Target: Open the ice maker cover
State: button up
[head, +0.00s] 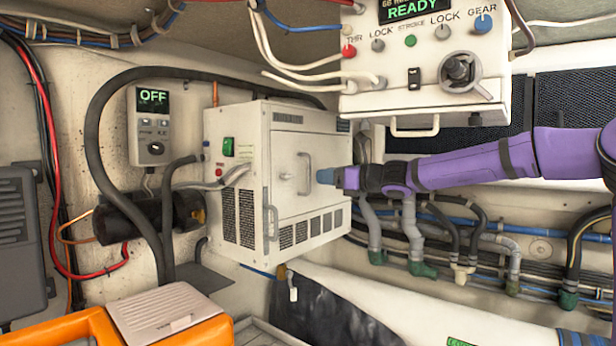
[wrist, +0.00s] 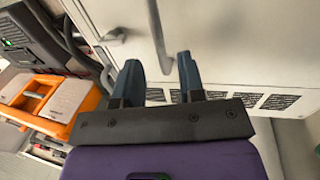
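The ice maker is probably the white box (head: 235,170) on the left wall, with vents, a green switch and a closed front cover (head: 330,150). A vertical bar handle (head: 305,173) is on the cover; a bar handle also shows in the wrist view (wrist: 157,32). My gripper (head: 325,176) is beside the cover handle, to its right in the head view. In the wrist view my gripper (wrist: 159,68) has its fingers apart, with the bar's lower end in line with the gap. Whether the bar is between the fingertips or just beyond them is unclear.
A second handle (head: 270,222) is at the box's lower left edge. A control panel (head: 425,60) hangs above my arm. Dark hoses (head: 95,120) loop left of the box. An orange case (head: 75,328) stands at the lower left. Pipes (head: 460,245) run along the right wall.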

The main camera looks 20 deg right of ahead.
aim_at(309, 193)
jog(key=shift+x, duration=2.85)
grip_shut()
